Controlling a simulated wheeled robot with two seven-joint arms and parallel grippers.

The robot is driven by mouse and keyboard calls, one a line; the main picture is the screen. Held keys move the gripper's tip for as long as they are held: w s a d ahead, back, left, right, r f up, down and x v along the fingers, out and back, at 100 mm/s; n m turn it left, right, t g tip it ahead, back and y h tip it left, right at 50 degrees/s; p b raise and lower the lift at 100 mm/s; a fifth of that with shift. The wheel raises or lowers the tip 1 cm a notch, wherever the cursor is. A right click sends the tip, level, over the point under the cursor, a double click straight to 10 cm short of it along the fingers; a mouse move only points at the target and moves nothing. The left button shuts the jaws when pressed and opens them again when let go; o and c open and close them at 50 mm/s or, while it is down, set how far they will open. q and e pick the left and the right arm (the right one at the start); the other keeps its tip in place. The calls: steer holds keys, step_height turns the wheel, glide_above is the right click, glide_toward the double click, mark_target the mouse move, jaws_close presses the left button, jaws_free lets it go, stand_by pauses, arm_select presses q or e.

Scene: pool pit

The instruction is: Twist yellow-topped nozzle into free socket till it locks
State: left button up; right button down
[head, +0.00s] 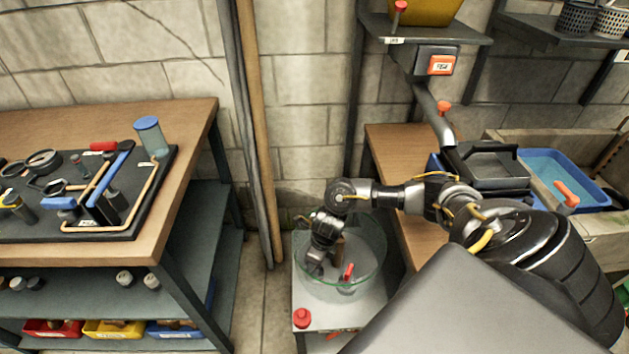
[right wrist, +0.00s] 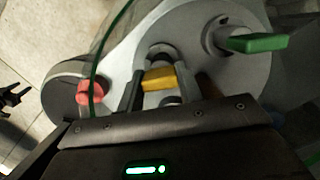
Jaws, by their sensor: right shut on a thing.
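My right gripper (head: 314,264) reaches down inside a clear glass cylinder (head: 372,280) on a grey stand. In the right wrist view the gripper (right wrist: 160,84) is shut on the yellow top (right wrist: 158,78) of the nozzle, one finger on each side. The nozzle is over a round grey plate (right wrist: 250,80), at a ring-shaped fitting (right wrist: 162,50). I cannot tell how deep it sits or whether it is locked. In the head view the gripper hides the nozzle. A green-handled fitting (right wrist: 255,43) stands in another round seat beside it. My left gripper is not in view.
A red knob (head: 302,318) is on the stand's front corner. A red-handled piece (head: 347,271) shows inside the glass, close to my gripper. A workbench (head: 190,150) with tools is at left, and a blue tub (head: 555,170) is at right. Two poles (head: 250,120) lean behind.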

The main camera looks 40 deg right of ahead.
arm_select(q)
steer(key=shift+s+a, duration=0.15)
arm_select(e)
steer(key=c, duration=0.9)
jaws_free()
steer(key=shift+c, duration=0.2)
steer(key=shift+o, duration=0.4)
steer(key=shift+r, duration=0.45)
arm_select(q)
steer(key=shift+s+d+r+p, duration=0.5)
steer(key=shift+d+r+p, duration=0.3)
steer(key=shift+p, duration=0.1)
arm_select(e)
step_height(320, 180, up, 10)
steer(key=s+d, duration=0.1)
steer(key=s, duration=0.1)
steer(key=shift+f, duration=0.15)
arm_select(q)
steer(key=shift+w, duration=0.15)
